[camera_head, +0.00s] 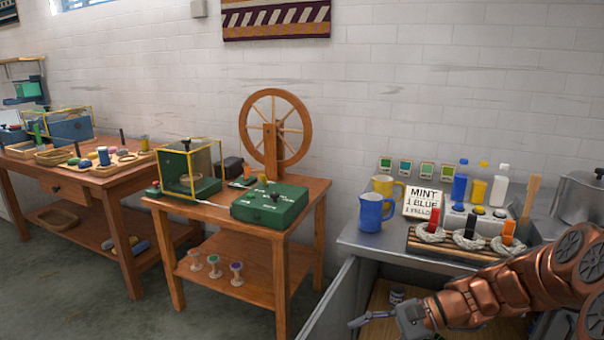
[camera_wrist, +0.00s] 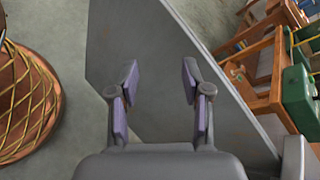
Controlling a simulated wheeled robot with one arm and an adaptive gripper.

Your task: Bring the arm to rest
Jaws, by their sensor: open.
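My arm (camera_head: 500,296) is copper-coloured and reaches in from the right edge, in front of the grey counter (camera_head: 352,233). My gripper (camera_head: 378,321) shows low in the head view, pointing left, in front of an open space below the counter top. In the wrist view my gripper (camera_wrist: 160,85) is open, with its two fingers apart and nothing between them. Beneath it are a flat grey surface and the concrete floor.
On the counter stand a blue jug (camera_head: 374,213), a yellow mug (camera_head: 384,186), a lettered card (camera_head: 423,204) and a rack with pale skeins (camera_head: 466,242). A wooden table (camera_head: 281,236) stands left of it. A round basket-like thing (camera_wrist: 30,105) lies left in the wrist view.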

